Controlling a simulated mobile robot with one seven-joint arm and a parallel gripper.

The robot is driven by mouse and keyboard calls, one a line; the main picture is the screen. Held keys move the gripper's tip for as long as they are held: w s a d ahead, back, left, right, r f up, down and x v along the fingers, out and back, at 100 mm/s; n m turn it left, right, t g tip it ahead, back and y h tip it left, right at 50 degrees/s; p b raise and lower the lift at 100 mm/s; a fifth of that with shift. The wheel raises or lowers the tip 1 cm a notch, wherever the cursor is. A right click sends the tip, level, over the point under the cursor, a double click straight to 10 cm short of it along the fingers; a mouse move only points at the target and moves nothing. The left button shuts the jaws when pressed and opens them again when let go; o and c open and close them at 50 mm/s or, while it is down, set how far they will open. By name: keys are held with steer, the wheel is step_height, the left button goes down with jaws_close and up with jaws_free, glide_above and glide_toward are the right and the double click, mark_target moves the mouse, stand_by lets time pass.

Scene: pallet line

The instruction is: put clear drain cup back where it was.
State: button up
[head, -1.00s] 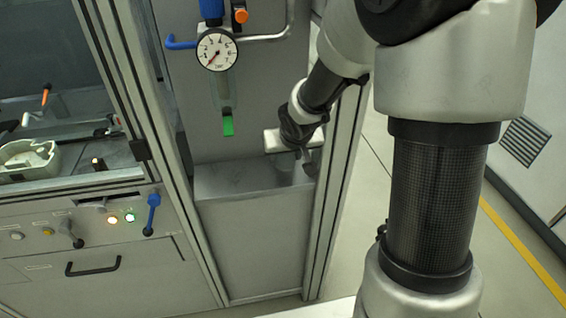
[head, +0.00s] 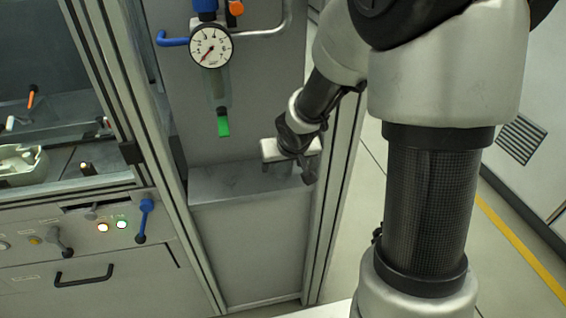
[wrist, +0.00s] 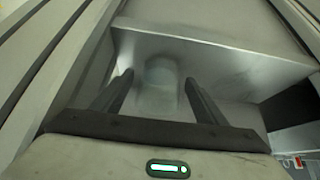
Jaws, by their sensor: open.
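The clear drain cup (wrist: 160,76) shows faintly in the wrist view as a pale see-through cylinder. It is between the two fingers of my gripper (wrist: 158,80), with space visible on both sides. The fingers are apart and the gripper is open. In the head view my gripper (head: 288,170) points down at the right end of the grey ledge (head: 232,186), below and right of the gauge. The cup cannot be made out clearly in the head view, where my wrist and gripper cover that spot. Whether the cup touches the ledge cannot be told.
A pressure gauge (head: 210,46) hangs above a clear bowl with a green tip (head: 223,123). A blue lever (head: 172,40) juts left. A metal frame post (head: 335,190) stands close right of my gripper. The ledge's left part is bare.

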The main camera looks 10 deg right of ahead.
steer(key=shift+r+p, duration=0.3)
steer(key=shift+r, duration=0.1)
steer(key=p+v, duration=0.8)
steer(key=v, duration=0.3)
steer(key=shift+s+r, duration=0.2)
steer(key=shift+s, duration=0.05)
